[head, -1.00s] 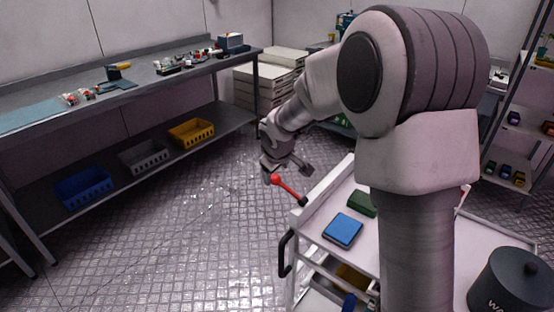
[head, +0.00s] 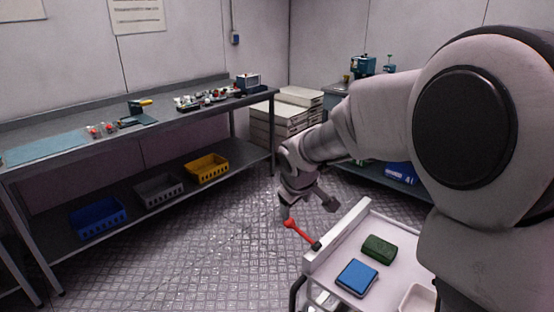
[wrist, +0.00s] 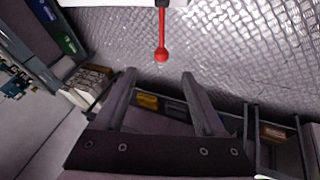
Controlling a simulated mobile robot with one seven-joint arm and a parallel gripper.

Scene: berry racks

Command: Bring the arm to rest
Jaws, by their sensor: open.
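My arm reaches out from the right of the head view. My gripper (head: 308,207) hangs beyond the far left corner of the white cart (head: 350,226), over the floor. In the wrist view my gripper (wrist: 157,80) has its two fingers spread apart, with nothing between them. A red ball-ended handle (head: 299,232) sticks out from the cart's edge, just below my gripper. The red handle (wrist: 161,48) also shows in the wrist view, ahead of the fingertips and apart from them.
A blue pad (head: 357,278) and a green block (head: 379,249) lie on the cart. A long grey bench (head: 170,118) runs along the left wall, with blue (head: 97,217), grey (head: 159,190) and yellow bins (head: 207,168) on its lower shelf. The floor (head: 190,255) between is clear.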

